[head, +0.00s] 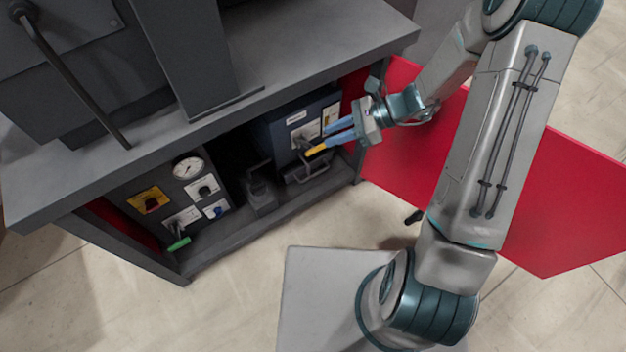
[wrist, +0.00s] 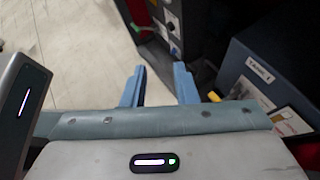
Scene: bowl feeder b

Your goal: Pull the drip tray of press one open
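Press one appears to be the dark grey machine (head: 290,60) with an open lower bay in the head view. At the bay's right is a dark blue box (head: 275,140) with labels; it also shows in the wrist view (wrist: 235,62). A dark bracket-like handle (head: 303,174) sits low at its front; I cannot tell whether it belongs to the drip tray. My gripper (head: 326,138) is in front of the box, above that handle. In the wrist view its blue fingers (wrist: 160,86) stand apart with nothing between them. A yellow-tipped lever (head: 316,149) is close beside the fingers.
A red door panel (head: 570,190) stands open at the right, behind my arm. The bay's left holds a gauge (head: 187,168), a yellow-and-red switch (head: 148,200) and a green-handled lever (head: 179,244). A dark block (head: 261,192) stands mid-bay.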

